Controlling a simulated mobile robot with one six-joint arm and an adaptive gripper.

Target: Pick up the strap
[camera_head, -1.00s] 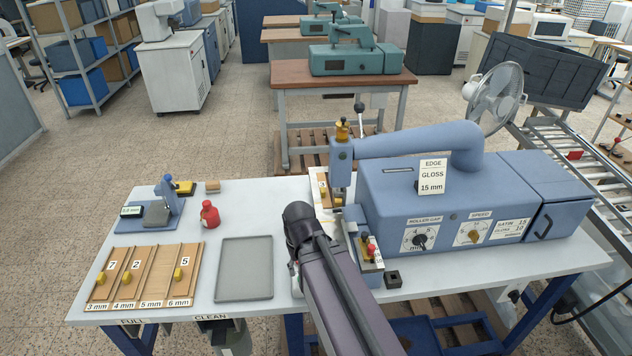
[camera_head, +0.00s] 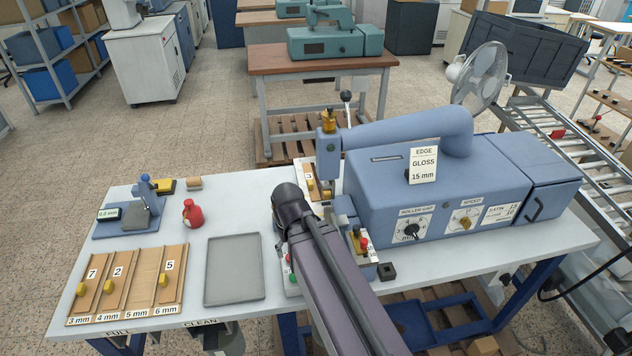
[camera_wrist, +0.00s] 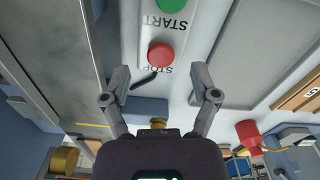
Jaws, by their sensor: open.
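I cannot surely pick out a strap. A short dark curved piece (camera_wrist: 143,82) lies beside the red STOP button in the wrist view, between my fingers, and I cannot tell whether it is the strap. My gripper (camera_wrist: 160,84) is open, fingers apart, with nothing visibly held, over the START/STOP panel (camera_wrist: 180,40). In the head view my arm hides the gripper's fingers and most of this panel. Tan strips numbered 7, 2 and 5 lie in the slotted board (camera_head: 67,317) at left; a strip numbered 3 (camera_head: 310,176) lies by the machine.
A red bottle (camera_head: 193,213) and a small blue gauge stand (camera_head: 137,208) are farther left. A small black block (camera_head: 387,271) sits near the front edge.

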